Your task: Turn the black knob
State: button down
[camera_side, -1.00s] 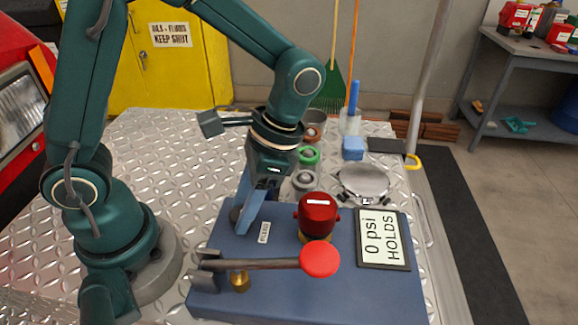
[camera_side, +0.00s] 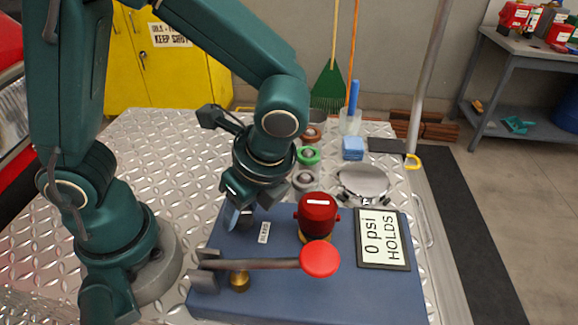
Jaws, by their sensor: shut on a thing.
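My gripper (camera_side: 239,216) points down at the back left of the blue pump base (camera_side: 330,290). It is shut on the black knob (camera_side: 247,221), which is mostly hidden by the fingers and wrist. A small white label (camera_side: 264,232) sits on the base just right of the knob.
A lever with a red ball end (camera_side: 320,260) lies across the front of the base, above a brass fitting (camera_side: 240,281). A red cylinder (camera_side: 317,214) stands right of my gripper. Coloured rings (camera_side: 309,156) and a blue block (camera_side: 353,148) lie behind.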

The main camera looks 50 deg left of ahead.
jog(key=shift+m+t, duration=0.5)
jog(key=shift+m, duration=0.7)
jog(key=shift+s, duration=0.1)
jog(key=shift+c, duration=1.9)
grip_release()
jog(key=shift+r, duration=0.1)
jog(key=shift+v, duration=2.5)
